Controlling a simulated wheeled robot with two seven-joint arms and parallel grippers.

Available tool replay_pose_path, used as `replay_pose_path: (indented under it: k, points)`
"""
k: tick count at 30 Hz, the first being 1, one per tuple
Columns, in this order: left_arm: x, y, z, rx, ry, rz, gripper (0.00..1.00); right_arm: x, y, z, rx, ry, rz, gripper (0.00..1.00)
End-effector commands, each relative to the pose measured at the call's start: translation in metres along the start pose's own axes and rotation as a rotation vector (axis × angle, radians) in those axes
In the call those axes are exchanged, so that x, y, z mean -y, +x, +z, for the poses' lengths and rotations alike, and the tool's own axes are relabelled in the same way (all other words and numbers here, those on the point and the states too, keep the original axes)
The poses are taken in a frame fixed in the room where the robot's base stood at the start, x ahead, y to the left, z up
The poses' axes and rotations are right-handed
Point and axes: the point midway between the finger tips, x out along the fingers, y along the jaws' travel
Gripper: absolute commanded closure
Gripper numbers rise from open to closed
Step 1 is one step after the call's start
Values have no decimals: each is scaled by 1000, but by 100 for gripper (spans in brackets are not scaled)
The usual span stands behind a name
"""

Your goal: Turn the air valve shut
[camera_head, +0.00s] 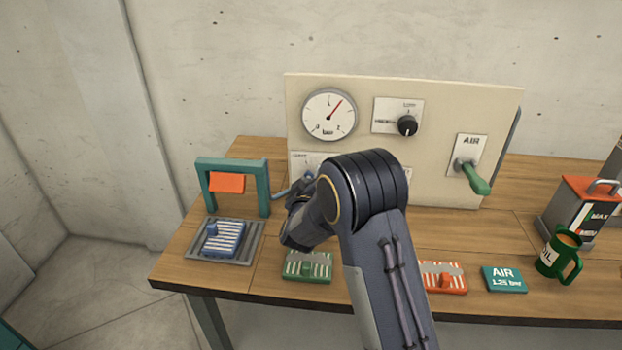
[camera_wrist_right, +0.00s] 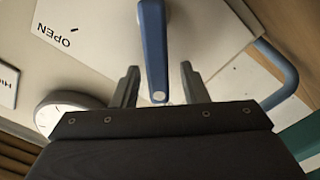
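The air valve (camera_head: 470,172) is on the right of the upright panel, under a plate marked AIR, with its green handle pointing down to the right. My right gripper is not at it; it is low at the panel's left, mostly hidden behind my own arm in the head view. In the right wrist view my right gripper (camera_wrist_right: 160,85) is open, its fingers on either side of a blue lever (camera_wrist_right: 154,45) with gaps showing. The lever is in front of a pale plate marked OPEN (camera_wrist_right: 65,37). My left gripper is out of view.
The panel (camera_head: 440,100) also carries a bar gauge (camera_head: 329,114) and a black knob (camera_head: 407,126). A teal frame (camera_head: 263,190), a blue block in a grey tray (camera_head: 192,250), a teal AIR card (camera_head: 504,279) and a green mug (camera_head: 553,262) stand on the wooden table.

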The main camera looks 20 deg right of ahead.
Motion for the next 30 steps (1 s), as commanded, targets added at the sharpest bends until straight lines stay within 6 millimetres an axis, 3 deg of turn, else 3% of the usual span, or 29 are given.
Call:
replay_pose_path:
  k: [5, 16, 30]
  points:
    - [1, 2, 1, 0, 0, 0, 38, 1, -15, 0, -1, 1, -2, 60]
    - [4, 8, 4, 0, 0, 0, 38, 1, -72, 0, 0, 0, -2, 60]
    - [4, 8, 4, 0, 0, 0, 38, 0, -78, 0, 0, 0, 0, 60]
